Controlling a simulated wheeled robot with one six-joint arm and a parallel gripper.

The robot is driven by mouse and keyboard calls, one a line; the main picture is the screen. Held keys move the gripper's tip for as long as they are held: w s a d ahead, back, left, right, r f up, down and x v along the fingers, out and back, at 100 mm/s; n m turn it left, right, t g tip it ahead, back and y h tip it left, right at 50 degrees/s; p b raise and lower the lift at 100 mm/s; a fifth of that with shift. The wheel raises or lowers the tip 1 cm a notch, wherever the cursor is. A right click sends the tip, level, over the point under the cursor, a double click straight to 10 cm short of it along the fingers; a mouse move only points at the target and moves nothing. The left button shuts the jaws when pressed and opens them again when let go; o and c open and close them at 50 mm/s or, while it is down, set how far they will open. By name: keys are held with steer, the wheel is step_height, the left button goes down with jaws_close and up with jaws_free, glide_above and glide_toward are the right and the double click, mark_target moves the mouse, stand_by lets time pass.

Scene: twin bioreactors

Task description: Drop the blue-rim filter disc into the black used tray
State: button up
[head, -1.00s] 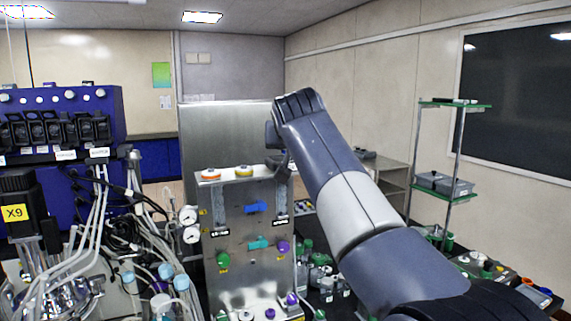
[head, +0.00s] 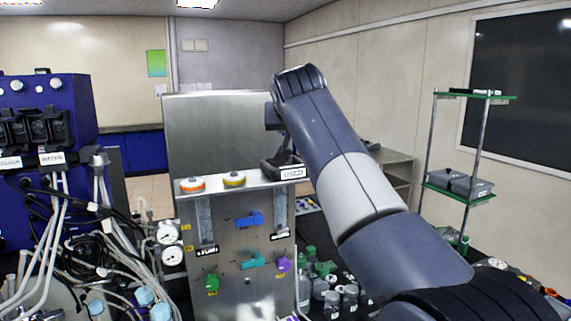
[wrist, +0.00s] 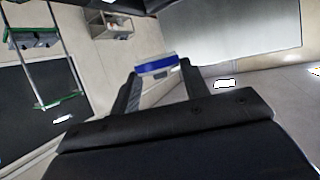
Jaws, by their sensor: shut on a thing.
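The blue-rim filter disc (wrist: 157,65) shows in the wrist view between the fingertips of my gripper (wrist: 160,76), which is shut on it. It has a white face and a blue edge. In the head view my arm hides the fingers and the disc. The black used tray (head: 292,173), with a white USED label, sits at the right end of the steel panel's top, just below and beside my raised wrist. My arm covers part of it. The tray does not clearly show in the wrist view.
An orange-rim disc (head: 192,184) and a yellow-rim disc (head: 234,180) lie on top of the steel panel (head: 235,220), left of the tray. A tall metal sheet (head: 215,130) stands behind. Tubing and gauges (head: 170,245) crowd the left; bottles (head: 345,298) stand at lower right.

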steer(key=shift+w, duration=0.1)
steer(key=shift+f, duration=2.9)
steer(key=o, duration=1)
steer(key=shift+o, duration=0.2)
steer(key=b+v, duration=0.3)
steer(key=v, duration=0.8)
steer(key=shift+f, duration=0.1)
